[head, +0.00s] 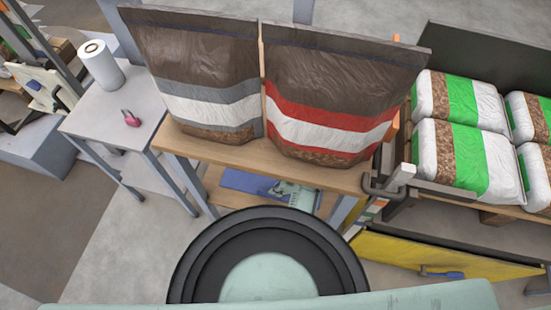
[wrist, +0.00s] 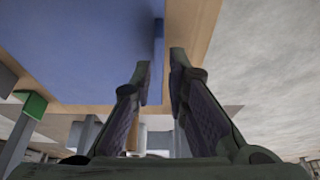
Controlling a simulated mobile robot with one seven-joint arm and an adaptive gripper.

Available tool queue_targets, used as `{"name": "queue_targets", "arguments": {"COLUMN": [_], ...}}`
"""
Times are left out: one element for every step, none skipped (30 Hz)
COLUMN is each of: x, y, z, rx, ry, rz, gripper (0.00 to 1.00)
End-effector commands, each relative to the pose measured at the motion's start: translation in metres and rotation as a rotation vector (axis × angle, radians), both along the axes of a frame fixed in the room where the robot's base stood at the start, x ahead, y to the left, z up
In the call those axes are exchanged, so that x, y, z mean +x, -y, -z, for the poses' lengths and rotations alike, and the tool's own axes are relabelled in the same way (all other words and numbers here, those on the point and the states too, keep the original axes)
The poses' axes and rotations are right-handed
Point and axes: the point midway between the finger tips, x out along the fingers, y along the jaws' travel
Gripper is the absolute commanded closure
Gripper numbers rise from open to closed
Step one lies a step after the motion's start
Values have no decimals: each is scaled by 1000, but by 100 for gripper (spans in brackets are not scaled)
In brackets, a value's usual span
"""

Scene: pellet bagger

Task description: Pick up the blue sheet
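The blue sheet (head: 245,181) lies on the wooden lower shelf, under the table with the two bags. In the wrist view the blue sheet (wrist: 80,50) fills the upper left as a flat, smooth blue surface. My gripper (head: 274,187) is at the sheet's right end in the head view. In the wrist view my gripper (wrist: 161,64) has its two fingers apart, and the sheet's edge shows between the fingertips. I cannot tell whether the fingers touch it. The table top and my arm hide part of the sheet from the head view.
Two large brown bags, one grey-banded (head: 210,85) and one red-banded (head: 325,100), stand on the wooden table top (head: 240,158) above the shelf. Green-and-white sacks (head: 450,155) are stacked at right. A side table (head: 105,100) at left holds a paper roll (head: 100,66) and a pink object (head: 131,118).

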Motion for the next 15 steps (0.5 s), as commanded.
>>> {"name": "queue_targets", "arguments": {"x": [0, 0, 1, 1, 1, 2, 3, 4, 5, 6, 7, 8, 9, 9, 10], "y": [-2, -3, -5, -6, -8, -10, -11, -13, -15, -18, -20, -23, -25, -26, -28], "z": [4, 7, 11, 14, 16, 20, 22, 25, 30, 33, 38, 43, 48, 52, 57], "rx": [1, 1, 1, 0, 0, 0, 0, 0, 0, 0, 1, 1, 1, 1, 1], "ry": [-3, -4, -4, -4, -4, -3, -3, -3, -4, -5, -4, -4, -4, -4, -3], "rz": [-1, -2, -2, -2, -2, -2, -2, -2, -2, -2, -2, -3, -2, -2, -1], "gripper": [85, 85, 85, 85, 85, 85, 85, 85, 85, 85, 85, 85, 85, 85, 85]}}
